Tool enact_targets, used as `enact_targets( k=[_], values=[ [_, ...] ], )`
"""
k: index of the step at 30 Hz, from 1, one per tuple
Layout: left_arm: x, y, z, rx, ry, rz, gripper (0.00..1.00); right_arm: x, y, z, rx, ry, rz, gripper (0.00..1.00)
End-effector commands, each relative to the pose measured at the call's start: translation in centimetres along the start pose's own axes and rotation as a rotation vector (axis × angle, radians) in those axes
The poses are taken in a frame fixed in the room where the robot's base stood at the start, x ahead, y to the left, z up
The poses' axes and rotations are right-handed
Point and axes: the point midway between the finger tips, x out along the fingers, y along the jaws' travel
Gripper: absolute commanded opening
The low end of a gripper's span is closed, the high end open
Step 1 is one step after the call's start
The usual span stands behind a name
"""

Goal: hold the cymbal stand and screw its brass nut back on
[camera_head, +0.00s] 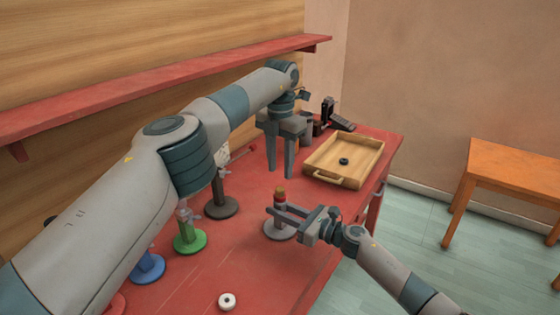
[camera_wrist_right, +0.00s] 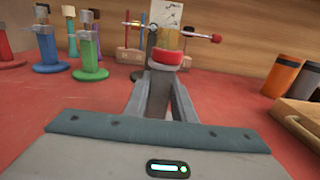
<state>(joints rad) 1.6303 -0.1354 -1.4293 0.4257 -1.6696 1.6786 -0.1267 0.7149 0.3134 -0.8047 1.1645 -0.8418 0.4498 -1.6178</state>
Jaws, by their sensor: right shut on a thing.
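The cymbal stand (camera_head: 279,231) is upright on the red table, with a grey round base and a red collar near its top. A brass-coloured piece (camera_head: 280,188), seemingly the nut, sits above the collar; I cannot tell whether it is threaded on. My right gripper (camera_head: 277,209) is shut on the stand's post from the right, below the collar. The red collar (camera_wrist_right: 166,60) and brass-coloured piece (camera_wrist_right: 167,38) also show in the right wrist view. My left gripper (camera_head: 280,174) points down just above the brass-coloured piece, fingers apart and empty.
A wooden tray (camera_head: 312,174) holding a black ring (camera_head: 344,161) lies behind and right. A black device (camera_head: 332,118) stands beyond it. Dark, green (camera_head: 189,240) and blue (camera_head: 148,267) stands line the left. A white ring (camera_head: 227,301) lies in front. A red shelf (camera_head: 150,85) runs above.

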Motion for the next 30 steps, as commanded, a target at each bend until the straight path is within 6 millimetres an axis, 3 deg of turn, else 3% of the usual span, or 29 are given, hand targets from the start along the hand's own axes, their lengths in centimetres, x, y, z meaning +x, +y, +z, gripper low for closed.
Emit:
enact_targets(
  k=[6,12,30],
  values=[
    [-0.75,-0.01,-0.01,-0.293,-0.001,-0.001,0.35,-0.01,-0.04,0.02,0.000,0.000,-0.001,0.00],
    [-1.10,0.00,-0.06,-0.450,0.001,-0.001,0.35,-0.01,-0.04,0.02,0.000,0.000,-0.001,0.00],
    [-0.79,0.01,-0.08,-0.491,0.002,-0.001,0.35,-0.01,-0.04,0.02,0.000,0.000,-0.001,0.00]
  ],
)
